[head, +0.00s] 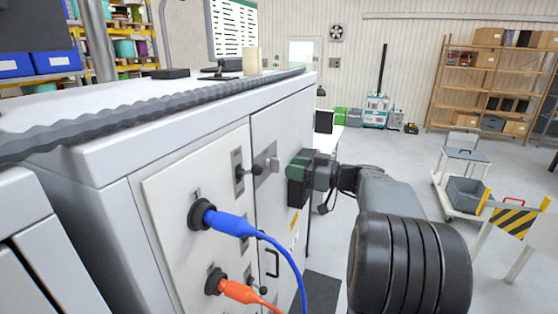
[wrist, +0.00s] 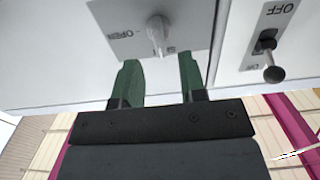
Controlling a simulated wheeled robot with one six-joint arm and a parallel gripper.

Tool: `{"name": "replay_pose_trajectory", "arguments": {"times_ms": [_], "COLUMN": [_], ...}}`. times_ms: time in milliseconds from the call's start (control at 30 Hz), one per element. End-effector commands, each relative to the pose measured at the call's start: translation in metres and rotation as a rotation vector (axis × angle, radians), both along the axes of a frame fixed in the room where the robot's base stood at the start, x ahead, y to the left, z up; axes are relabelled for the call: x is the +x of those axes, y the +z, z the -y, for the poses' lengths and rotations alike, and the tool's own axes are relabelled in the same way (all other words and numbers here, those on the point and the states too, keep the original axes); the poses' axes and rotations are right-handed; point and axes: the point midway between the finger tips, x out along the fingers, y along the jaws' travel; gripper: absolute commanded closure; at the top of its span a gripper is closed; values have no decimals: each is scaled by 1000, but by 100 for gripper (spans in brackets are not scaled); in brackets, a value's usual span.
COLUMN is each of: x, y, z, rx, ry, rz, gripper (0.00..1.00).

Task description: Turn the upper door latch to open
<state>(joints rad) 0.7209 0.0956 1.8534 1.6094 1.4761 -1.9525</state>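The upper door latch (head: 272,163) is a pale knob on a grey plate on the cabinet door (head: 285,125). In the wrist view the latch (wrist: 157,29) is an elongated knob, with "OPEN" lettered on the plate (wrist: 120,22) to its left and partly hidden lettering near its lower end. My gripper (head: 292,164) is just in front of the plate, level with the latch. In the wrist view my gripper (wrist: 158,68) has its two green fingers apart, with nothing between them. The knob lies beyond the fingertips, roughly centred on the gap; I see no contact.
A black lever switch (wrist: 270,60) marked "OFF" sits beside the latch plate on the adjoining panel. Blue (head: 228,223) and orange (head: 240,291) cable plugs stick out below it. A black door handle (head: 272,263) is lower on the door.

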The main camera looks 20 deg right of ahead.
Motion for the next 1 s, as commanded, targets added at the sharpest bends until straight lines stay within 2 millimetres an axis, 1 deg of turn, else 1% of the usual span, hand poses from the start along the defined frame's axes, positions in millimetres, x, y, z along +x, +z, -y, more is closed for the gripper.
{"name": "replay_pose_trajectory", "arguments": {"times_ms": [33,100,333,533,800,1000], "x": [7,15,33,38,38,38], "y": [3,2,1,0,0,0], "z": [-7,-14,-29,-33,-34,-34], "rx": [1,1,1,0,0,0], "ry": [3,2,-3,-5,-6,-5], "rz": [0,-1,-1,-1,-1,-1], "gripper": [62,62,62,62,62,81]}}
